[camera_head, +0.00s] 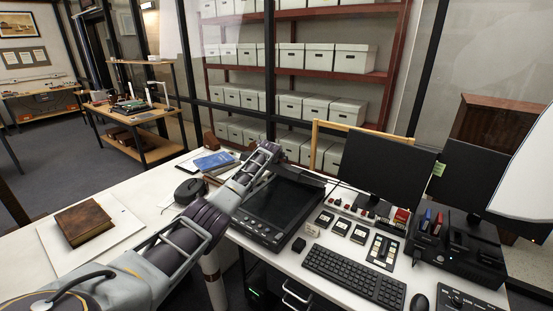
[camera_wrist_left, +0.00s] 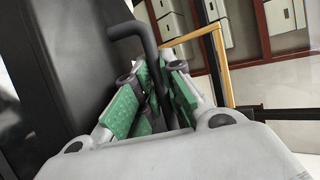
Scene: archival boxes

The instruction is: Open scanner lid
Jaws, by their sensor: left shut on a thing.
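The black flatbed scanner (camera_head: 275,212) lies on the white desk, with a control strip along its front edge. My left arm reaches across the scanner's left side. My left gripper (camera_head: 266,151) is at the scanner's back left corner. In the left wrist view, its green finger pads (camera_wrist_left: 158,95) are shut on a dark bent handle (camera_wrist_left: 146,42). A large black panel (camera_wrist_left: 60,70) fills the left of that view, beside the fingers. In the head view the arm and gripper hide the handle, and the lid's angle is hard to tell. My right gripper is not in view.
A monitor (camera_head: 388,168), keyboard (camera_head: 355,276) and small button boxes stand right of the scanner. Blue books (camera_head: 214,161) and a black mouse-like device (camera_head: 190,190) are left of it. A brown book (camera_head: 85,222) lies on a white board. Shelves of boxes stand behind.

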